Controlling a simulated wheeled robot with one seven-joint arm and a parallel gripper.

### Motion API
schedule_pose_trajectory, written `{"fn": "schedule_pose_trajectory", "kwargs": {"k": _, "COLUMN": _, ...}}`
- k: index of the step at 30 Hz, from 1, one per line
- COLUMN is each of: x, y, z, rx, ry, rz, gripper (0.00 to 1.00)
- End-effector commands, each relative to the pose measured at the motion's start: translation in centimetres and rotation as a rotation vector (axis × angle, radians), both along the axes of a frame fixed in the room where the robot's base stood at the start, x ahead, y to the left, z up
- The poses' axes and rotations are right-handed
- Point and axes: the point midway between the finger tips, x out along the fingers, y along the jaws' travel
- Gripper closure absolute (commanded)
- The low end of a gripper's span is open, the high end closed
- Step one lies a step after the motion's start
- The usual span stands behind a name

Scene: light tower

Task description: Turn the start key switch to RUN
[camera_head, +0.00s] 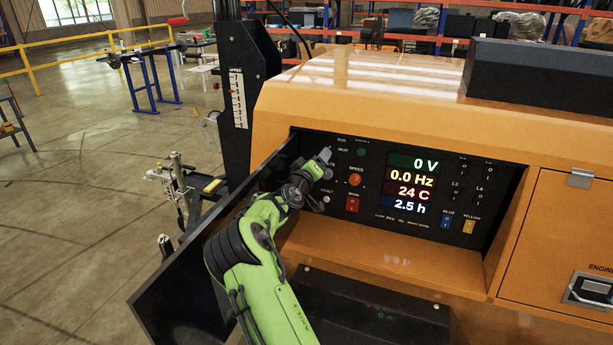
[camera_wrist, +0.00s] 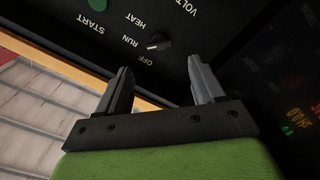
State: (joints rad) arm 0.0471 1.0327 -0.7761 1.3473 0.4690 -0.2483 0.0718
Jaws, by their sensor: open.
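The start key switch (camera_wrist: 157,42) is a small dark knob on the black panel in the wrist view, beside the labels OFF, RUN and HEAT. A pale mark on it faces the OFF and RUN side, but I cannot tell exactly which label it points to. My gripper (camera_wrist: 160,67) is open, with its two grey fingers apart and nothing between them. The knob shows beyond the gap between the fingertips, apart from both. In the head view my gripper (camera_head: 325,156) is at the panel's upper left and hides the switch.
The black control panel (camera_head: 452,167) sits recessed in the orange housing (camera_head: 375,95). A green button (camera_wrist: 97,4) is near the START label. An orange speed knob (camera_head: 355,180) and red main switch (camera_head: 352,204) are right of my gripper. An open black door (camera_head: 190,290) hangs at left.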

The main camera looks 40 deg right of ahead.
Motion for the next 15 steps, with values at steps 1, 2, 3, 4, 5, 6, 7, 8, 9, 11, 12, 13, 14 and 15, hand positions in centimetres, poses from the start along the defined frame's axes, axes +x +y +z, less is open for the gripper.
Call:
{"fn": "schedule_pose_trajectory", "kwargs": {"k": 1, "x": -0.5, "y": 1.3, "z": -0.1, "rx": 0.003, "ry": 0.002, "rz": 0.004, "gripper": 0.32}}
{"fn": "schedule_pose_trajectory", "kwargs": {"k": 2, "x": -0.8, "y": 2.0, "z": -0.1, "rx": 0.003, "ry": 0.002, "rz": 0.004, "gripper": 0.32}}
{"fn": "schedule_pose_trajectory", "kwargs": {"k": 3, "x": -1.3, "y": 2.9, "z": -0.1, "rx": 0.003, "ry": 0.001, "rz": 0.004, "gripper": 0.32}}
{"fn": "schedule_pose_trajectory", "kwargs": {"k": 4, "x": -1.6, "y": 3.6, "z": -0.1, "rx": 0.004, "ry": 0.001, "rz": 0.006, "gripper": 0.32}}
{"fn": "schedule_pose_trajectory", "kwargs": {"k": 5, "x": -2.0, "y": 4.3, "z": -0.1, "rx": 0.002, "ry": 0.0, "rz": 0.005, "gripper": 0.32}}
{"fn": "schedule_pose_trajectory", "kwargs": {"k": 6, "x": -2.5, "y": 5.1, "z": -0.1, "rx": 0.003, "ry": 0.001, "rz": 0.004, "gripper": 0.32}}
{"fn": "schedule_pose_trajectory", "kwargs": {"k": 7, "x": -2.8, "y": 5.7, "z": -0.1, "rx": 0.003, "ry": 0.001, "rz": 0.004, "gripper": 0.32}}
{"fn": "schedule_pose_trajectory", "kwargs": {"k": 8, "x": -3.0, "y": 6.2, "z": -0.1, "rx": 0.002, "ry": 0.001, "rz": 0.005, "gripper": 0.32}}
{"fn": "schedule_pose_trajectory", "kwargs": {"k": 9, "x": -3.3, "y": 6.8, "z": -0.1, "rx": 0.001, "ry": 0.001, "rz": 0.004, "gripper": 0.32}}
{"fn": "schedule_pose_trajectory", "kwargs": {"k": 11, "x": -3.7, "y": 7.3, "z": -0.1, "rx": 0.0, "ry": 0.001, "rz": 0.003, "gripper": 0.32}}
{"fn": "schedule_pose_trajectory", "kwargs": {"k": 12, "x": -3.9, "y": 7.6, "z": -0.1, "rx": 0.0, "ry": 0.001, "rz": 0.002, "gripper": 0.32}}
{"fn": "schedule_pose_trajectory", "kwargs": {"k": 13, "x": -3.9, "y": 7.7, "z": -0.1, "rx": 0.001, "ry": 0.0, "rz": 0.002, "gripper": 0.32}}
{"fn": "schedule_pose_trajectory", "kwargs": {"k": 14, "x": -4.0, "y": 7.8, "z": 0.0, "rx": 0.001, "ry": 0.0, "rz": 0.002, "gripper": 0.32}}
{"fn": "schedule_pose_trajectory", "kwargs": {"k": 15, "x": -4.0, "y": 7.8, "z": 0.0, "rx": 0.0, "ry": 0.0, "rz": 0.001, "gripper": 0.32}}
